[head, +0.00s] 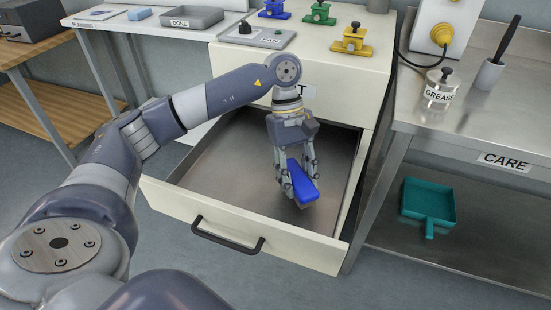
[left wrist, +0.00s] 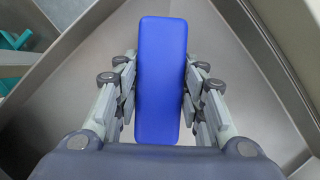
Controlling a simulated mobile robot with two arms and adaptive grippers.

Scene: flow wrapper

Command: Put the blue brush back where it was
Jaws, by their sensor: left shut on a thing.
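The blue brush (head: 303,184) is between the fingers of my left gripper (head: 296,178), inside or just above the open drawer (head: 225,160). In the left wrist view the brush (left wrist: 162,80) shows as a long blue block, with the fingers of the left gripper (left wrist: 160,95) closed on both its long sides. I cannot tell whether the brush touches the drawer floor. The drawer looks otherwise empty, though my arm hides part of it. My right gripper is in neither view.
A teal dustpan (head: 428,201) lies on the lower shelf of the steel CARE bench (head: 480,140). A GREASE jar (head: 441,88) and a cup with a dark stick (head: 488,74) stand on top. The drawer handle (head: 227,237) juts out in front.

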